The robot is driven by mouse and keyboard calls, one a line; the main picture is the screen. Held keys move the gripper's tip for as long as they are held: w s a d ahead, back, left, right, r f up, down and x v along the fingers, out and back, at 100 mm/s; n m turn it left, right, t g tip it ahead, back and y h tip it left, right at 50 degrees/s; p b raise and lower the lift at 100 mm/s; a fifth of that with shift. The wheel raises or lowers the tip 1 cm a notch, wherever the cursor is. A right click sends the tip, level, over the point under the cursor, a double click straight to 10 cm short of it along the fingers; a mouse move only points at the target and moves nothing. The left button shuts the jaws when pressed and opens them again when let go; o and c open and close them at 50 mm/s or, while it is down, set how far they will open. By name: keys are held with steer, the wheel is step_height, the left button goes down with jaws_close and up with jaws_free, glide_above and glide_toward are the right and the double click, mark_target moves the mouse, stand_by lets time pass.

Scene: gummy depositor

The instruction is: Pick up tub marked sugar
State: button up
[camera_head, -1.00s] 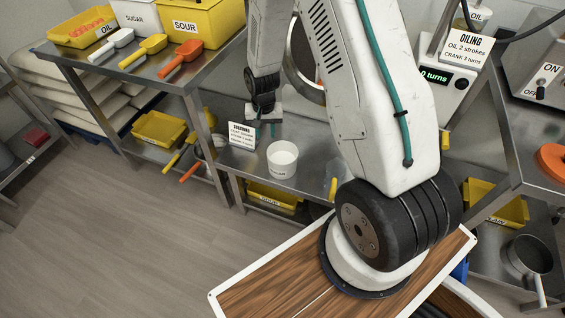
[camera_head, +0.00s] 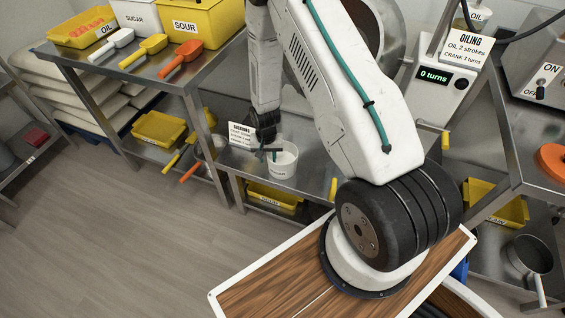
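A white rectangular bin marked SUGAR (camera_head: 136,18) stands on the upper left steel table. A round white tub (camera_head: 283,160) stands upright on the lower steel table in the middle. It has a pale filling and a small label on its front that I cannot read. My gripper (camera_head: 268,154) is low over this table, at the tub's left rim, and overlaps the tub in the picture. I cannot tell whether it touches the tub. The fingers are small and dark, and their opening is unclear.
A lettered sign card (camera_head: 241,136) stands just left of the round tub, close to my gripper. A yellow SOUR bin (camera_head: 205,22) and several scoops are on the upper left table. The oiling machine (camera_head: 440,85) stands at the right. The floor (camera_head: 110,240) at lower left is clear.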

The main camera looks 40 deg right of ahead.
steer(key=shift+c, duration=0.3)
jaws_close()
steer(key=shift+r, duration=0.1)
steer(key=shift+r, duration=0.45)
steer(key=r, duration=0.2)
steer(key=shift+s+a+r, duration=0.1)
steer(key=shift+s+r, duration=0.25)
steer(key=s+a+r, duration=0.1)
steer(key=s+a, duration=0.3)
steer(key=s, duration=1)
steer(key=shift+s+r, duration=0.15)
steer(key=shift+s, duration=0.25)
steer(key=shift+w, duration=0.1)
